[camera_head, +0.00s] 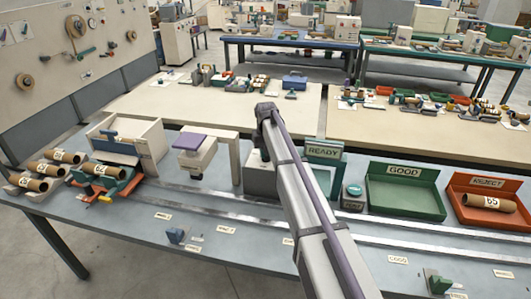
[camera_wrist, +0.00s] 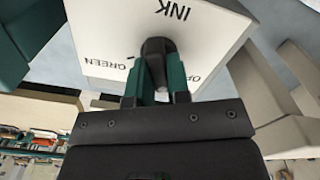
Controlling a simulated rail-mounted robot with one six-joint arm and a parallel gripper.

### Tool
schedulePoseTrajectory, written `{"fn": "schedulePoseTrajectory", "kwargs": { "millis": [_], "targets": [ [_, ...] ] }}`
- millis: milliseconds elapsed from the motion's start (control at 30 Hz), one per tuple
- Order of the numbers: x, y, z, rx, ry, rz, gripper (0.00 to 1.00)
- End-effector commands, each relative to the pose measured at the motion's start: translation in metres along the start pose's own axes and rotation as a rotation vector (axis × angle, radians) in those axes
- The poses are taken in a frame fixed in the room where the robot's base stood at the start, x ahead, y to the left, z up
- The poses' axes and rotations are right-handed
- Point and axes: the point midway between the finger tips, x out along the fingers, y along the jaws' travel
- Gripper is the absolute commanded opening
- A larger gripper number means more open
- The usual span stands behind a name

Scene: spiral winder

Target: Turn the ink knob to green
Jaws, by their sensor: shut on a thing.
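The ink box is a white box (camera_wrist: 105,25) with INK and GREEN printed on its face, and a third label partly hidden behind my gripper. Its dark ink knob (camera_wrist: 156,47) stands out from that face. My gripper (camera_wrist: 160,66) is shut on the knob, with one green finger on each side. I cannot tell exactly which label the knob points to. In the head view the ink box (camera_head: 261,182) stands mid-bench, partly behind my arm, and the knob is hard to make out.
A purple-topped press (camera_head: 194,141) stands left of the ink box. Cardboard tubes (camera_head: 47,170) lie at the left end.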

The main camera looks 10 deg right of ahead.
Motion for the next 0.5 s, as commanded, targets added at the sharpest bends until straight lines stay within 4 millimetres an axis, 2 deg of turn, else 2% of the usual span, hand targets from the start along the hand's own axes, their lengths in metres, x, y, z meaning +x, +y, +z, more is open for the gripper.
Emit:
{"fn": "schedulePoseTrajectory", "kwargs": {
  "millis": [200, 500],
  "targets": [
    [0.0002, 0.0009, 0.0004, 0.188, 0.0, 0.0, 0.0],
    [0.0002, 0.0017, 0.0006, 0.374, 0.0, 0.0, 0.0]
  ]
}}
